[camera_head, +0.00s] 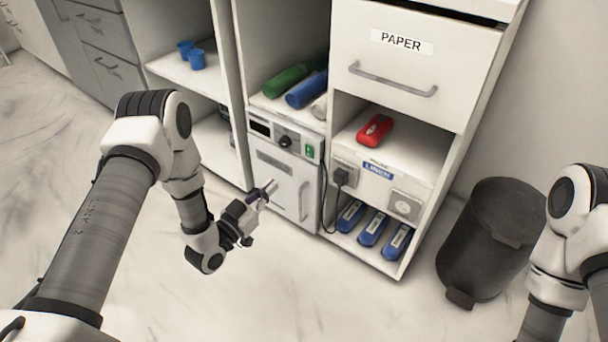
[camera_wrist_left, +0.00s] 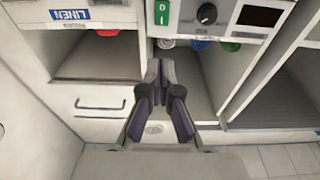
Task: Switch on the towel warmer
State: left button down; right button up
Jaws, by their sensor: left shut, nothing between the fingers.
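The towel warmer (camera_head: 275,163) is a white box with a door and handle in the middle bay of the cabinet. Its top panel carries a dark display (camera_head: 260,128), a black knob (camera_head: 284,141) and a green rocker switch (camera_head: 309,151) at the right. In the left wrist view, which is upside down, the switch (camera_wrist_left: 162,12) shows I and O marks, left of the knob (camera_wrist_left: 207,14); the display (camera_wrist_left: 258,15) is dark. My left gripper (camera_head: 270,188) is shut and empty, before the warmer's door, below the switch and apart from it. My right gripper is out of view.
Rolled towels (camera_head: 305,90) lie above the warmer. A black plug (camera_head: 341,177) with a cord sits in a socket at its right. A red case (camera_head: 375,130) and several blue items (camera_head: 371,227) fill nearby shelves. A dark bin (camera_head: 490,240) stands right; the floor in front is clear.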

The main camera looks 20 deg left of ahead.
aim_at(309, 147)
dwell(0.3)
pick_arm(q)
jog(key=b+x, duration=0.6)
jog(key=x, duration=0.7)
jog(key=shift+w+d+f, duration=0.1)
jog(key=shift+w, duration=0.1)
jog(key=shift+w+d, duration=0.1)
jog(key=shift+w, duration=0.15)
jog(key=shift+r, duration=0.3)
